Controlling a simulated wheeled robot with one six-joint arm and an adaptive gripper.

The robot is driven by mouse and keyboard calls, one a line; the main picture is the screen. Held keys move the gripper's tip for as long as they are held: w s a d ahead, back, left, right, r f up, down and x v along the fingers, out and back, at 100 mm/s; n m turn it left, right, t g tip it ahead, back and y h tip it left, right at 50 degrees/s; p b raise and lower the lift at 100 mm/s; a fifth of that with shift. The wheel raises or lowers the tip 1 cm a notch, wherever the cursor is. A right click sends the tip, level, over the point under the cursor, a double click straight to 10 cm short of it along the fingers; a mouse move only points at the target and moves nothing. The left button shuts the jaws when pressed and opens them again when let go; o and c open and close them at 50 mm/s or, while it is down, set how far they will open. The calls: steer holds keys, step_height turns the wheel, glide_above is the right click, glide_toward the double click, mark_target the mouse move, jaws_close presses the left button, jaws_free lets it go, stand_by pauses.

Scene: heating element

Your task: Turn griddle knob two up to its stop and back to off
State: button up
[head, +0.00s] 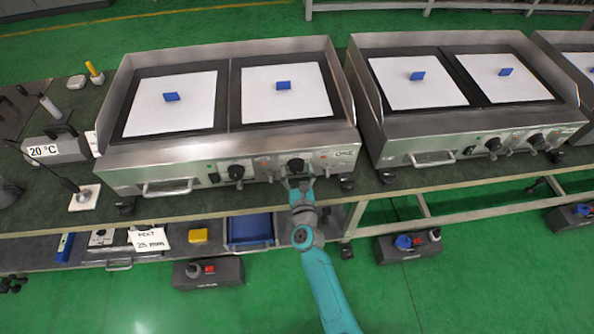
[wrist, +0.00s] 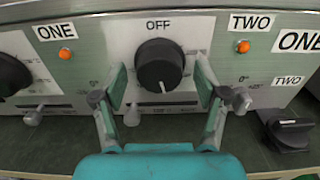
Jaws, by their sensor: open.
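The griddle's right-hand black knob (head: 296,165) is on the front panel of the left griddle (head: 330,158). In the wrist view the knob (wrist: 160,62) sits under an OFF label, between lamps labelled ONE and TWO. A short white line shows at the knob's lower rim, on the side away from OFF. My gripper (head: 298,183) is in front of this knob. In the wrist view my gripper (wrist: 160,82) is open, with one finger to each side of the knob and visible gaps between. Whether the fingertips reach past the knob's face is unclear.
The other knob (head: 236,171) is to the left, also partly in the wrist view (wrist: 10,75). An orange lamp (wrist: 242,47) is at right. A bar handle (head: 168,188) sticks out at the panel's left. A second griddle (head: 480,140) stands to the right.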

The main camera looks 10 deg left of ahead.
steer(key=c, duration=1.2)
steer(key=shift+o, duration=0.2)
steer(key=shift+n, duration=0.3)
